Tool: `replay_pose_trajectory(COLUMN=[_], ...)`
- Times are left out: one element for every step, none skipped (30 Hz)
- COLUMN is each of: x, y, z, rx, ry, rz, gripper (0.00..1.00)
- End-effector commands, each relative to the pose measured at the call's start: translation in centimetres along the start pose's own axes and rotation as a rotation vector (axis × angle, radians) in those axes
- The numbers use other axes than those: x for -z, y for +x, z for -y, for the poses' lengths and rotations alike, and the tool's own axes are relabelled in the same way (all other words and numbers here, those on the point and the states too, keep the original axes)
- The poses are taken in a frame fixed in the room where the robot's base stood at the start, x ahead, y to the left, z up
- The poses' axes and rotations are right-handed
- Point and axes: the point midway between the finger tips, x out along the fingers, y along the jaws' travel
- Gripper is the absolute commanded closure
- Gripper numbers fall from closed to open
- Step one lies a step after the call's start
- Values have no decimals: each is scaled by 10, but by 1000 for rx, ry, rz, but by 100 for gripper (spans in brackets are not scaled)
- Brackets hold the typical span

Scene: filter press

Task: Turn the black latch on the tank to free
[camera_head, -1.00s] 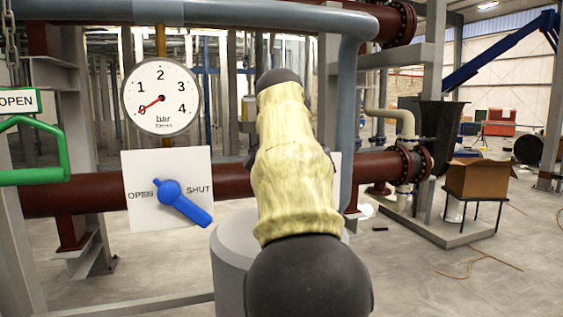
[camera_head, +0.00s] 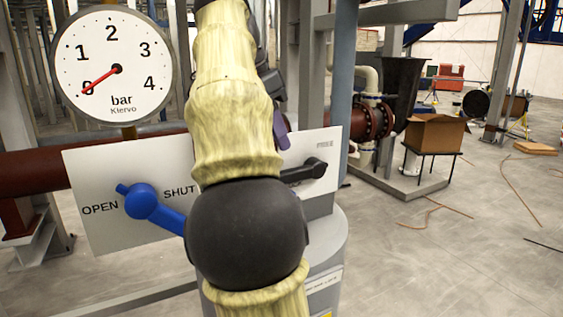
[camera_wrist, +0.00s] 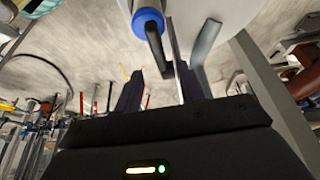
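The black latch (camera_head: 305,172) is on the white plate on the tank in the head view. Its pivot is at the right and its arm points left, roughly level; my arm hides its left end. In the head view only a purple bit of my gripper (camera_head: 281,130) shows near the latch.
A blue handle (camera_head: 141,201) on a plate marked OPEN and SHUT is left of my arm; it also shows in the wrist view (camera_wrist: 148,20). A gauge (camera_head: 113,66) reads near 0. The grey tank (camera_head: 328,245) stands below. Floor at the right is mostly open.

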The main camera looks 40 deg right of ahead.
Motion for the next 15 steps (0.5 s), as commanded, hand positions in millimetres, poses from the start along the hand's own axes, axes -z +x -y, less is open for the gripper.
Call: replay_pose_trajectory(x=[0,0,0,0,0,0,0,0,1,1,1,1,2,1,1], y=[0,0,0,0,0,0,1,2,3,4,6,8,10,13,16], z=[0,0,0,0,0,0,0,0,0,0,-1,-1,-1,-1,-1], rx=[1,1,1,1,1,1,1,1,0,0,0,-1,-1,-1,-2], ry=[0,0,0,0,0,0,0,0,1,1,1,2,2,1,1], rz=[0,0,0,0,0,0,1,1,2,2,4,5,5,5,4], gripper=[60,60,60,60,60,60,60,60,60,60,60,60,60,60,60])
